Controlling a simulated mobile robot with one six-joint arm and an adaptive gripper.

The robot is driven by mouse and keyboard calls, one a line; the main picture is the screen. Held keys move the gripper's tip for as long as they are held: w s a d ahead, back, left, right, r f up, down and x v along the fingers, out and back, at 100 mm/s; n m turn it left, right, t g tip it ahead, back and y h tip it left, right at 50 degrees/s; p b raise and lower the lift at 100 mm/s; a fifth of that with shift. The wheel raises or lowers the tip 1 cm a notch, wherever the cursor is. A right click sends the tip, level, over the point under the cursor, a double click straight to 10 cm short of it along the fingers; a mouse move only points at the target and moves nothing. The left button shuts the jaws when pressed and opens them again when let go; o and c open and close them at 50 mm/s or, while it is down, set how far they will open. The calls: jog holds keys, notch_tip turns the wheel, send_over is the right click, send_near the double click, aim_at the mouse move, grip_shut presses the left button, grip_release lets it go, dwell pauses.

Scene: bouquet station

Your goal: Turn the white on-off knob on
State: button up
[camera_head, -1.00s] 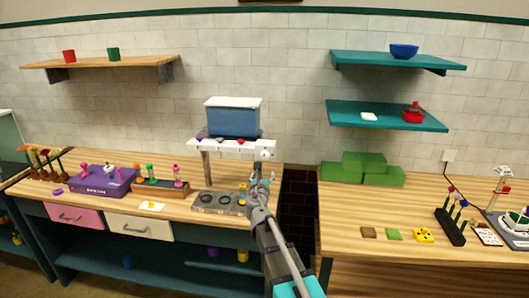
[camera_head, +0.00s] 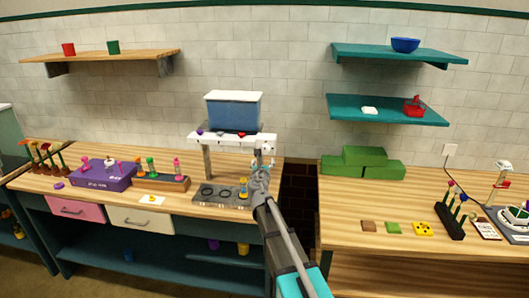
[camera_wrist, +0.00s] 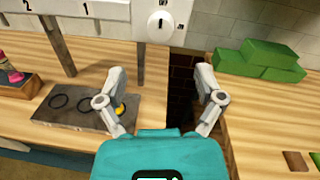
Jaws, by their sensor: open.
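The white on-off knob (camera_wrist: 160,22) is a round white dial with a short dark mark, on the right end of the white panel (camera_wrist: 95,12) in the wrist view. In the head view the knob is small and close to my gripper, so its details are unclear. My gripper (camera_wrist: 162,76) is open and empty, its two fingers spread wide. In the head view my gripper (camera_head: 262,164) is just below the panel's right end. In the wrist view the knob shows beyond the fingertips, between the two fingers, with a gap.
A blue bin (camera_head: 234,111) stands on the panel's stand. A grey plate (camera_head: 222,196) with dark rings and a yellow item lies below it. Green blocks (camera_head: 362,164) sit on the right counter (camera_head: 340,220). A dark gap (camera_head: 299,200) separates the counters.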

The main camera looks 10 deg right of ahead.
aim_at(265, 150)
jog(key=x, duration=0.9)
jog(key=shift+w, duration=0.15)
jog(key=c, duration=1.1)
jog(key=shift+c, duration=0.2)
